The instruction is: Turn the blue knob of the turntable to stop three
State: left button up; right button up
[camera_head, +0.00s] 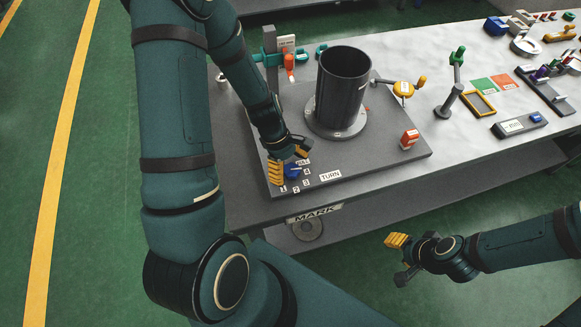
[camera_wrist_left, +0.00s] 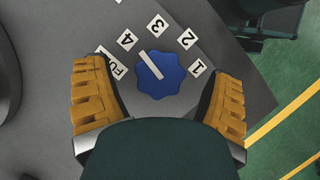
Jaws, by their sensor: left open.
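The blue knob (camera_wrist_left: 172,82) sits on the grey turntable board (camera_head: 240,105), inside an arc of white labels with 1, 2, 3, 4 and a partly hidden one starting "FU". Its white pointer line aims up-left, close to label 4 (camera_wrist_left: 127,39); label 3 (camera_wrist_left: 158,26) is clockwise of it. The knob also shows in the head view (camera_head: 292,172). My left gripper (camera_wrist_left: 160,100) is open, its yellow fingers on either side of the knob with gaps. My right gripper (camera_head: 402,258) hangs open and empty in front of the table, its fingers apart.
A dark flanged cylinder (camera_head: 343,85) stands on the board behind the knob. More fixtures fill the table's right side. The floor in front is clear.

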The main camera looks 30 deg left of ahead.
pick_arm(q)
jog(key=c, duration=1.2)
jog(key=m+g+p, duration=0.1)
jog(key=m, duration=0.1)
jog(key=shift+m, duration=0.4)
jog(key=shift+c, duration=0.2)
jog(key=shift+m+g+y, duration=0.6)
jog(key=shift+m+g, duration=0.1)
jog(key=shift+m, duration=1.3)
